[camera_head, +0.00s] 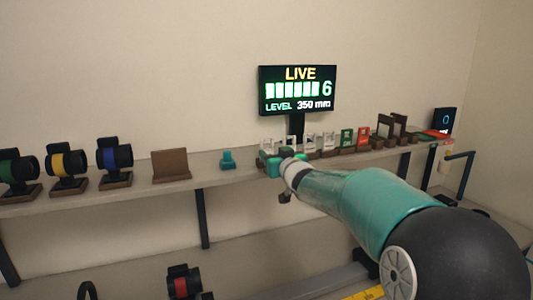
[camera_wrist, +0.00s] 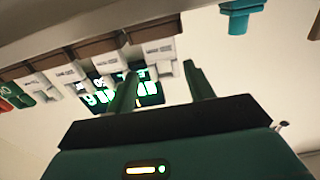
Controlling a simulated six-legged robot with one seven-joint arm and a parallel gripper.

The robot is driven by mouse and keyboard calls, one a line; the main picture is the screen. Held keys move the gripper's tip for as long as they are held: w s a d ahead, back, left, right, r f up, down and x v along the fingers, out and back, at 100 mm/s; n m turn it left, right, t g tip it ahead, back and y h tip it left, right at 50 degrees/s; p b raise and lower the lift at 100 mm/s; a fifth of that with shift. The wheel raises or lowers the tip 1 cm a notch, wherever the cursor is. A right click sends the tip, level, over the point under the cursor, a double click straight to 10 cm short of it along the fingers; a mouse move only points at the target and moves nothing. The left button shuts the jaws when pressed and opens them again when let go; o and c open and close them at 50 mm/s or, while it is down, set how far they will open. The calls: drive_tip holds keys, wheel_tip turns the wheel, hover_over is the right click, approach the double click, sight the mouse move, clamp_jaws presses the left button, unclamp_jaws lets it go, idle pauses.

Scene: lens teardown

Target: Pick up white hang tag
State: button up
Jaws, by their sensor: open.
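Several white tags stand in a row on brown bases on the shelf, and I cannot tell which one is the task's. In the head view, a white hang tag (camera_head: 310,143) stands just right of my gripper (camera_head: 273,160). The wrist view looks upside down. There my gripper (camera_wrist: 160,70) is open, with two dark green fingers apart and nothing seen held. A white tag (camera_wrist: 159,48) shows beyond the gap between the fingertips. Another white tag (camera_wrist: 108,65) is left of the fingers. My gripper and arm hide part of the row in the head view.
The shelf (camera_head: 100,200) runs along the wall. A lit screen (camera_head: 297,91) reading "LIVE" stands behind the row. A teal object (camera_head: 228,160) and brown stand (camera_head: 171,166) are left of my gripper.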

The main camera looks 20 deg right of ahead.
sight(268, 139)
drive_tip(key=w, duration=0.4)
drive_tip(key=shift+w+a+f, duration=0.15)
drive_tip(key=shift+w, duration=0.75)
drive_tip(key=c, duration=0.7)
drive_tip(key=shift+r, duration=0.55)
wheel_tip(268, 139, up, 2)
drive_tip(key=shift+r, duration=0.15)
drive_tip(key=s+d+r, duration=0.1)
drive_tip(key=s+r, duration=0.2)
drive_tip(key=s, duration=0.1)
drive_tip(key=s+d+r, duration=0.2)
drive_tip(key=s+r, duration=0.1)
drive_tip(key=s, duration=0.1)
drive_tip(key=s+d+r, duration=0.2)
drive_tip(key=s+r, duration=0.1)
drive_tip(key=s, duration=0.2)
drive_tip(key=shift+d+r, duration=0.15)
drive_tip(key=shift+r, duration=0.25)
